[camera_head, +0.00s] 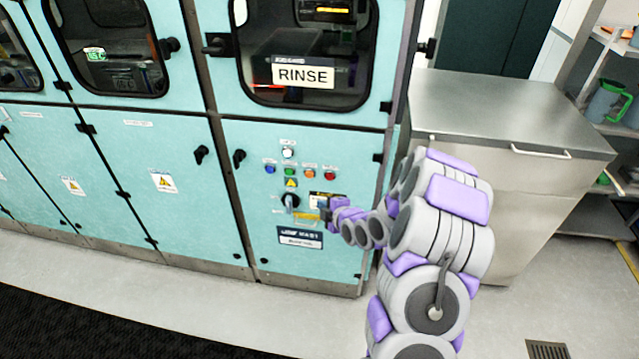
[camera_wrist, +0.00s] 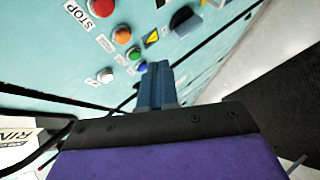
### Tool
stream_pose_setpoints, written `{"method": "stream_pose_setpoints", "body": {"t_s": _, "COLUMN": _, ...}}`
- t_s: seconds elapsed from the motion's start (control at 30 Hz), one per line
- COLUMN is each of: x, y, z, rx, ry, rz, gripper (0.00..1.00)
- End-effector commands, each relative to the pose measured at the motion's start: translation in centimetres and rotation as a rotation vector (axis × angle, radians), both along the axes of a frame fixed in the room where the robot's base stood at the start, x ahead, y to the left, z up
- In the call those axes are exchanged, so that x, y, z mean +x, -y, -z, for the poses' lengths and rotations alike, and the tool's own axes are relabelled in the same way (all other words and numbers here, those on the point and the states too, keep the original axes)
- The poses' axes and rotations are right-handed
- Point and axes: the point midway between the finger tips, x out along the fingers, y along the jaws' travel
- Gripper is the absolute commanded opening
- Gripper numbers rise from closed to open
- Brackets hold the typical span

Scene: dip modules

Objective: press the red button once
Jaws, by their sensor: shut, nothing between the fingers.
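The red button (camera_head: 330,176) is at the right end of a row of coloured buttons on the teal panel under the RINSE window. In the wrist view the red button (camera_wrist: 102,8) is at the top left, beside a STOP label (camera_wrist: 76,10). My gripper (camera_head: 325,212) is in front of the panel, below the red button in the head view. In the wrist view my gripper's fingers (camera_wrist: 158,68) are together and empty, with their tips appearing near the blue button (camera_wrist: 140,67), away from the red one. Whether they touch the panel cannot be told.
Orange (camera_head: 308,174), green (camera_head: 289,170) and blue (camera_head: 270,169) buttons sit left of the red one, with a white button (camera_head: 288,153) above. A black rotary knob (camera_head: 289,201) is below. A steel cabinet (camera_head: 490,160) stands right of the panel.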

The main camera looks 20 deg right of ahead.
Motion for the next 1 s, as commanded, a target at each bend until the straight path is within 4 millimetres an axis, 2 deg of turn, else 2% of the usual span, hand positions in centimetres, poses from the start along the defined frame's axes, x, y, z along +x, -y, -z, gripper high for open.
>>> {"method": "stream_pose_setpoints", "body": {"t_s": 0.47, "x": 0.5, "y": 0.2, "z": -0.1, "rx": 0.0, "ry": 0.004, "rz": 0.0, "gripper": 0.0}}
{"method": "stream_pose_setpoints", "body": {"t_s": 1.0, "x": 5.8, "y": 4.1, "z": -0.2, "rx": -0.005, "ry": 0.002, "rz": 0.002, "gripper": 0.0}}
